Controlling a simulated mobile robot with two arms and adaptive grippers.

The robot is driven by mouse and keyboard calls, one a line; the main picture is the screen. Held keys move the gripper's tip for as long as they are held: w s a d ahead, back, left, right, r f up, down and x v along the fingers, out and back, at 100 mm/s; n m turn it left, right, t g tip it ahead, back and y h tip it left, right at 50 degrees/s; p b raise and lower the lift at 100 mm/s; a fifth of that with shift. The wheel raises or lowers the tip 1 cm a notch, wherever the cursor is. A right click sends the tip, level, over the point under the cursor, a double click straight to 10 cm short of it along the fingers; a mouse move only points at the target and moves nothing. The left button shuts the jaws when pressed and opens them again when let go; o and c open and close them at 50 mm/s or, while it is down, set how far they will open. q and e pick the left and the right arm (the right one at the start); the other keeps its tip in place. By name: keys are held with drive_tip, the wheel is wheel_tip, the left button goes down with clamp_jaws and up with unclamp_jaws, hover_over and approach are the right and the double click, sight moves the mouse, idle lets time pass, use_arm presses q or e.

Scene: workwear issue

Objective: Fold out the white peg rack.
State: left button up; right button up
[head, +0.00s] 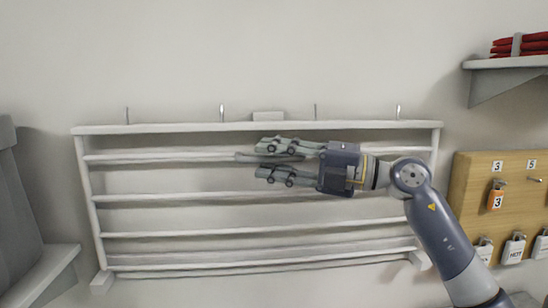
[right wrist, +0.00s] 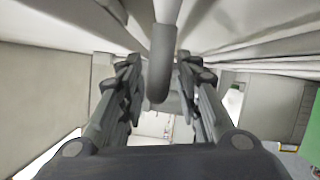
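The white peg rack (head: 265,127) is mounted on the wall, with several horizontal rails and several thin metal pegs standing up along its top edge. A grey rounded bar (head: 244,157), apparently its handle, lies at the upper middle of the rack. My right gripper (head: 262,158) comes in from the right and is open, one finger above the bar and one below. In the right wrist view the bar (right wrist: 162,65) reaches in between the two fingers, with a gap on each side. The gripper hides part of the bar in the head view. My left gripper is not in view.
A wooden board (head: 480,200) with hooks and numbered padlocks hangs at the right. Above it a grey shelf (head: 500,66) holds folded red cloth. A grey chair-like or panel shape (head: 20,220) stands at the left edge. The wall above the rack is bare.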

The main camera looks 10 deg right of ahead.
clamp_jaws()
drive_tip(key=shift+s+f+b, duration=0.25)
drive_tip(key=shift+s+b, duration=0.05)
drive_tip(key=shift+b, duration=0.15)
use_arm(q)
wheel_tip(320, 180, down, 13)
drive_tip(key=b, duration=1.2)
use_arm(e)
drive_tip(key=s+f+n+y, duration=0.2)
drive_tip(key=s+f+n, duration=0.4)
drive_tip(key=s, duration=0.7)
drive_tip(key=shift+s+f+g, duration=0.2)
drive_tip(key=shift+f+g, duration=0.1)
drive_tip(key=shift+f, duration=0.15)
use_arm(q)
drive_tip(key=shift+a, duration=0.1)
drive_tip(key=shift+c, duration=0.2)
